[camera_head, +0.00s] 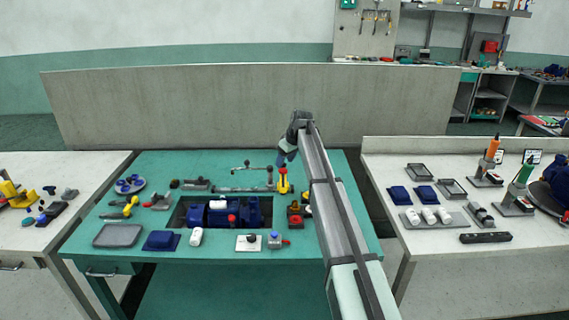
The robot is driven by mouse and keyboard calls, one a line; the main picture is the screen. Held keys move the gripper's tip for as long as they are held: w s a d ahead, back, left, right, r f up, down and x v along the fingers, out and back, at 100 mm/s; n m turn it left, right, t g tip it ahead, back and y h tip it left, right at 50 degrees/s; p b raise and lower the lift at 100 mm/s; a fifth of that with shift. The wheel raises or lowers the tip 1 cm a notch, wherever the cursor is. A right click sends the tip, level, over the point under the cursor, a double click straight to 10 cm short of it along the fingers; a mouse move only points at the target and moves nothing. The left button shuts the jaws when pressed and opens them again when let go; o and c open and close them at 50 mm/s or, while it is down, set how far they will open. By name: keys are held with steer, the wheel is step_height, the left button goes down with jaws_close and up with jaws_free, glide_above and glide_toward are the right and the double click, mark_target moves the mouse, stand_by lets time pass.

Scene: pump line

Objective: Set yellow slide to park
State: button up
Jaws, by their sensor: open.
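A small upright yellow piece (283,183), which may be the yellow slide, stands on the green table right of centre, near the end of a thin dark rail (237,189). Its setting and any park mark are too small to read. Another yellow piece shows beside my arm, partly hidden by it. My gripper (281,161) points down above and behind the upright yellow piece, apart from it as far as I can tell. It is open and holds nothing that I can see. Its fingertips are small and hard to make out.
A blue pump (250,212) sits in a dark recess in the green table (160,165). A yellow-handled tool (127,207), a grey tray (118,235) and a blue pad (161,240) lie left. A grey panel (240,100) stands behind. A white table (430,155) with parts is right.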

steer(key=v, duration=1.1)
steer(key=shift+d+r, duration=0.15)
steer(key=shift+r, duration=0.15)
steer(key=shift+s, duration=0.1)
